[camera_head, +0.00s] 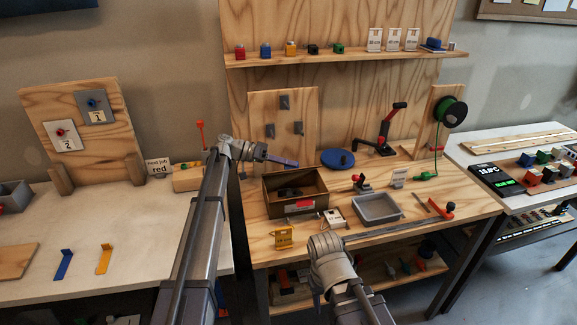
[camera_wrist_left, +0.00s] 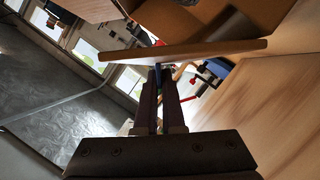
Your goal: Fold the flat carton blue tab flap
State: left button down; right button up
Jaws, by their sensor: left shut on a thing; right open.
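The carton (camera_head: 268,199) is an open brown box on the wooden bench, with a dark inside and a red and white label on its front. My left gripper (camera_head: 292,163) is over the carton's back left edge. In the left wrist view its fingers (camera_wrist_left: 160,72) are shut on a small blue piece, the blue tab (camera_wrist_left: 159,67), at the edge of a brown flap (camera_wrist_left: 200,49). The flap's far face is hidden. My right gripper (camera_head: 326,240) is low, in front of the carton, open and apart from it; its fingertips are hard to make out.
A grey tray (camera_head: 377,221) stands right of the carton. A yellow card stand (camera_head: 284,238) and a white card stand (camera_head: 333,217) are in front. A blue disc (camera_head: 338,158) and a red-handled press (camera_head: 387,130) are behind. A shelf (camera_head: 330,58) hangs above.

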pick_arm(q)
jog(key=shift+w, duration=0.1)
dwell(0.4)
jog(key=c, duration=1)
grip_release()
jog(key=shift+a, duration=0.1)
jog(key=p+v, duration=0.2)
jog(key=v, duration=0.5)
jog(key=shift+a+r, duration=0.1)
jog(key=shift+a, duration=0.25)
